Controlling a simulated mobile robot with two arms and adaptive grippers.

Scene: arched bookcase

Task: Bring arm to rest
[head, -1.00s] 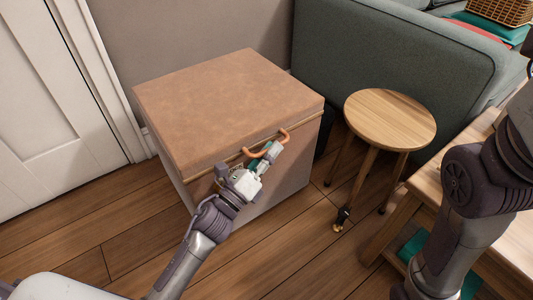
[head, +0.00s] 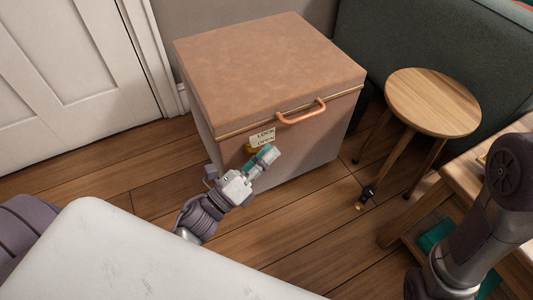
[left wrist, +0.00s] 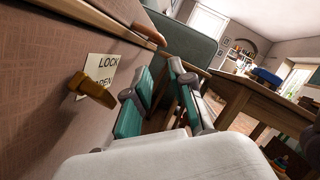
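My left gripper (head: 266,157) is in front of the brown chest (head: 270,62), below and left of its orange handle (head: 301,111). The left wrist view shows its two teal-padded fingers (left wrist: 158,98) apart with nothing between them. The gripper is clear of the handle. A LOCK/OPEN label (head: 262,137) with a brass latch (left wrist: 92,90) is on the chest front, close to the gripper. The latch is partly hidden in the head view. The chest lid is down. My right arm (head: 480,225) is at the right edge; its gripper is out of view.
A round wooden stool (head: 432,101) stands right of the chest. A low wooden table (head: 465,175) is at the right, near my right arm. A dark green sofa (head: 430,35) is behind, and a white door (head: 70,75) is at the left. Wooden floor (head: 310,225) is open in front.

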